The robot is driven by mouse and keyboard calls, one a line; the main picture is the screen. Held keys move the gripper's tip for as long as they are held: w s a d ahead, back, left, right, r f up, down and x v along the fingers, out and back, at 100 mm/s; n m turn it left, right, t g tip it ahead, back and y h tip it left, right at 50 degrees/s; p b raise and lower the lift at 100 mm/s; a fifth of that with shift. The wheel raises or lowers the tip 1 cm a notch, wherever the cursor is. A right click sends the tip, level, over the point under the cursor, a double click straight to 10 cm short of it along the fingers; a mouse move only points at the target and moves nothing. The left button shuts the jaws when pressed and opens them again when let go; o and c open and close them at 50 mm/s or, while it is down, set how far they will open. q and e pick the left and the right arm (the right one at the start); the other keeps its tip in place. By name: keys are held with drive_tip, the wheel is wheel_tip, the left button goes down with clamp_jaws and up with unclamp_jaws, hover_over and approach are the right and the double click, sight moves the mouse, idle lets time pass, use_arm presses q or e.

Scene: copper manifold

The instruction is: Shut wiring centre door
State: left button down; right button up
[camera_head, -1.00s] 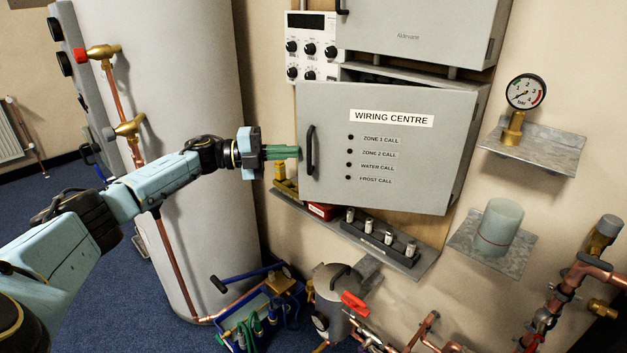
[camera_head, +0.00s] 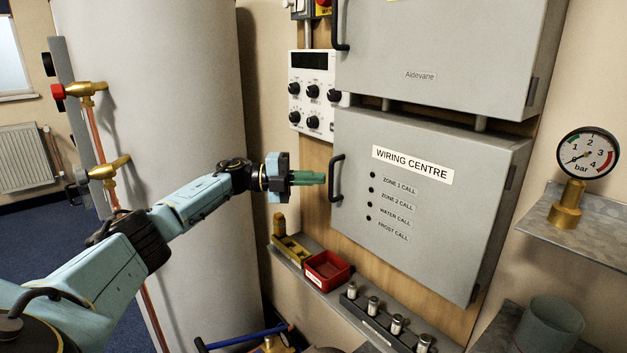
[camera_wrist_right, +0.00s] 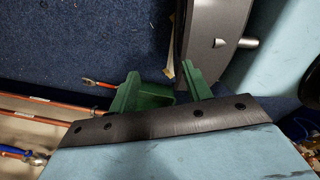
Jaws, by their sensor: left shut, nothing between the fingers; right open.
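The wiring centre door (camera_head: 425,225) is a grey panel with a white label, several black dots and a black handle (camera_head: 336,178) on its left edge. It looks flush, or nearly so, with its grey box (camera_head: 505,190); no gap into the box shows. My left gripper (camera_head: 320,178) has green fingers shut with nothing between them. Its tips are just left of the handle; I cannot tell whether they touch it or the door edge. My right gripper (camera_wrist_right: 160,88) is open and empty in the right wrist view, above blue carpet.
A grey upper cabinet (camera_head: 440,50) and a white control panel (camera_head: 312,95) sit above. Below is a shelf with a red bin (camera_head: 326,270) and several small cylinders. A pressure gauge (camera_head: 588,152) stands at right, a large cylinder (camera_head: 160,150) at left. Copper pipes (camera_wrist_right: 50,105) lie near my right gripper.

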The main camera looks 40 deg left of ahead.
use_arm(q)
drive_tip(key=shift+r, duration=0.15)
wheel_tip(320, 180, up, 10)
drive_tip(key=p, duration=0.1)
use_arm(e)
drive_tip(key=shift+w+a+r, duration=0.2)
drive_tip(key=shift+a+r, duration=0.15)
drive_tip(key=shift+a, duration=0.1)
drive_tip(key=shift+w+a+r, duration=0.2)
drive_tip(key=shift+a+r, duration=0.1)
drive_tip(key=shift+a, duration=0.15)
